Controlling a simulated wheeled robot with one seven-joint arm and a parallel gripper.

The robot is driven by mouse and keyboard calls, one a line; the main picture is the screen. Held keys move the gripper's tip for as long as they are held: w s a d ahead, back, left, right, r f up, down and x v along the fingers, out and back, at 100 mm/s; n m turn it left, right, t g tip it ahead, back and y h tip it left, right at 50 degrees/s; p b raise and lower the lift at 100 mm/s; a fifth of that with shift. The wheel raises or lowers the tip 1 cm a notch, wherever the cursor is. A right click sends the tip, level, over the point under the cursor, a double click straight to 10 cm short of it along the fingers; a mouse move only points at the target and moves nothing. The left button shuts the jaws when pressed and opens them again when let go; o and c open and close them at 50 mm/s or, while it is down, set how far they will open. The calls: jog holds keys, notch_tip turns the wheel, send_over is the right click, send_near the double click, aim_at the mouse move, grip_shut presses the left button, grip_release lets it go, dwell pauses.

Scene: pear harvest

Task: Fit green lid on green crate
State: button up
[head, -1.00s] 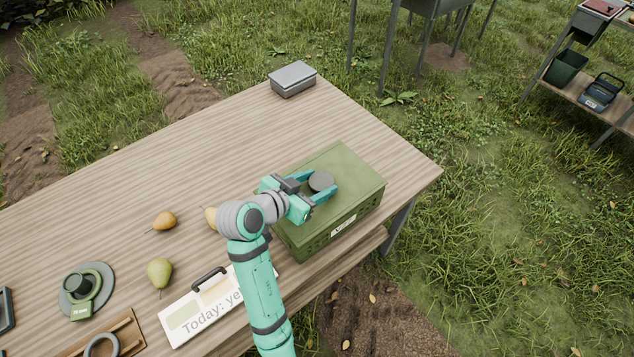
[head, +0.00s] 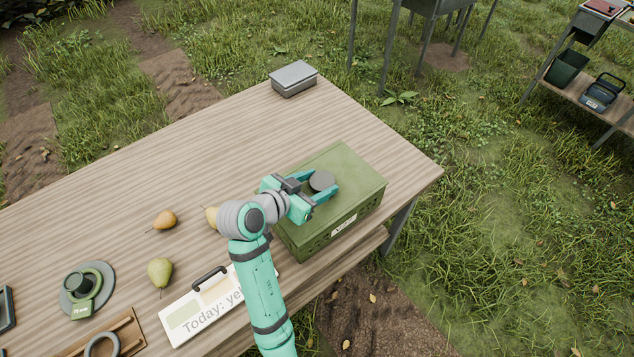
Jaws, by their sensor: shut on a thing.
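The green crate (head: 318,238) stands on the wooden table near its right front corner, with a white label on its front side. The green lid (head: 350,165) lies on top of the crate and looks level and lined up with its edges. A dark round knob (head: 322,181) sits in the middle of the lid. My gripper (head: 324,186) is shut on the knob, one teal finger on each side. My gripper and wrist hide the left part of the lid and crate, so I cannot tell if the seam is fully closed there.
Pears (head: 160,271) lie left of my arm, one partly hidden behind it. A white sign (head: 205,305) lies in front. A grey box (head: 293,79) stands at the far edge. A round green-and-grey device (head: 86,290) is at the left. The table's back middle is clear.

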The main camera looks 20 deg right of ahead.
aim_at(314, 187)
jog(key=shift+f, duration=0.55)
jog(key=o, duration=0.9)
jog(key=shift+w, duration=0.1)
jog(key=shift+s, duration=0.2)
jog(key=shift+v, duration=5.45)
jog(key=shift+w+a+f, duration=0.1)
